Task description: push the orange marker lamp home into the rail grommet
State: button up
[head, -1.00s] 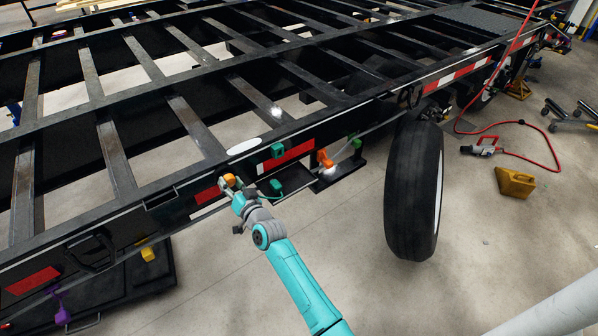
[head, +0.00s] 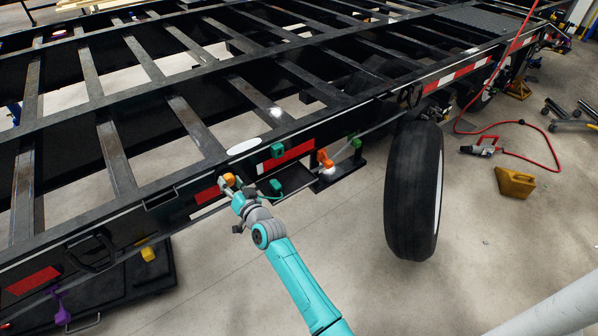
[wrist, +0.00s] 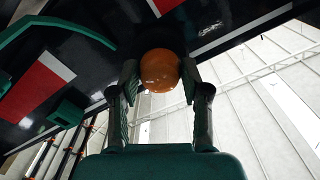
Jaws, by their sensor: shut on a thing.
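The orange marker lamp (head: 228,179) is a small rounded piece at the side rail (head: 160,217) of the trailer frame. My gripper (head: 231,186) is shut on it and holds it against or very close to the rail face. In the wrist view the lamp (wrist: 160,70) sits between the two fingertips, its round orange side showing, with the dark rail behind it.
Red-and-white reflective tape (head: 286,152) runs along the rail. A green block (head: 277,150), a lower green piece (head: 276,186) and another orange piece (head: 324,158) are right of my gripper. A tyre (head: 414,190) stands farther right. Open floor lies in front.

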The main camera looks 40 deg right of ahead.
jog(key=shift+w, duration=0.5)
jog(key=o, duration=1.3)
jog(key=shift+s, duration=0.15)
jog(key=s, duration=1.1)
jog(key=shift+s, duration=0.4)
